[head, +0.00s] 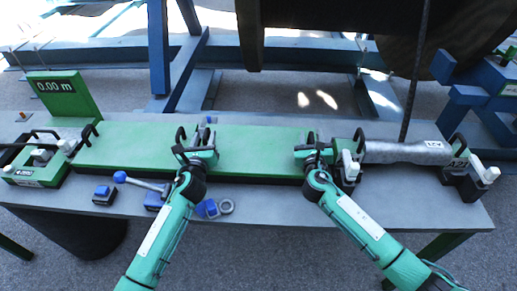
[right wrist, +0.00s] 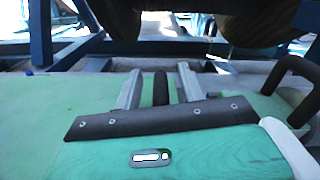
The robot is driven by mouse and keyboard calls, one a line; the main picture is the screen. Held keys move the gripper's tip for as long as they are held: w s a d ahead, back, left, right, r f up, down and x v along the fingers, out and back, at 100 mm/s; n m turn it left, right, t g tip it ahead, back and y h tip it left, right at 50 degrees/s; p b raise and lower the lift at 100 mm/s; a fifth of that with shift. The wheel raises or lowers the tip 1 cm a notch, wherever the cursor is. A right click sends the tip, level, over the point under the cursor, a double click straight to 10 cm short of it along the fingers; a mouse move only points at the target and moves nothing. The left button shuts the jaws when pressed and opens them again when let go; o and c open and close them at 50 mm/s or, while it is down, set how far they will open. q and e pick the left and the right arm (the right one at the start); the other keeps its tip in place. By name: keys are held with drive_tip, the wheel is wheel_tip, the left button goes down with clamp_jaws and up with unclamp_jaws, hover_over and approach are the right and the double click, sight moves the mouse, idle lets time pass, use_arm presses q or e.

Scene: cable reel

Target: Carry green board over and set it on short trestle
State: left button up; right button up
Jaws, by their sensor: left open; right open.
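The long green board (head: 258,140) lies flat along the middle of the grey table in the head view. Its green top also shows at the left of the right wrist view (right wrist: 40,100). My left gripper (head: 196,138) is open over the left part of the board. My right gripper (head: 314,146) is open at the board's right end; its two grey fingers stand apart in the right wrist view (right wrist: 160,88), with a dark upright piece between them. I cannot tell whether either gripper touches the board. I cannot tell which blue stand, if any, is the short trestle.
A green clamp with a 0.00 m sign (head: 62,95) stands left. A grey cable sleeve (head: 407,152) lies right, between black-handled clamps. Blue frames (head: 185,70) and the reel (head: 330,30) stand behind.

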use_arm(q)
drive_tip(key=shift+w+d, duration=0.1)
drive_tip(key=shift+w, duration=0.5)
use_arm(e)
drive_tip(key=shift+w, duration=0.6)
use_arm(q)
clamp_jaws()
use_arm(e)
clamp_jaws()
drive_tip(key=shift+d, duration=0.1)
use_arm(q)
drive_tip(key=shift+r, duration=0.1)
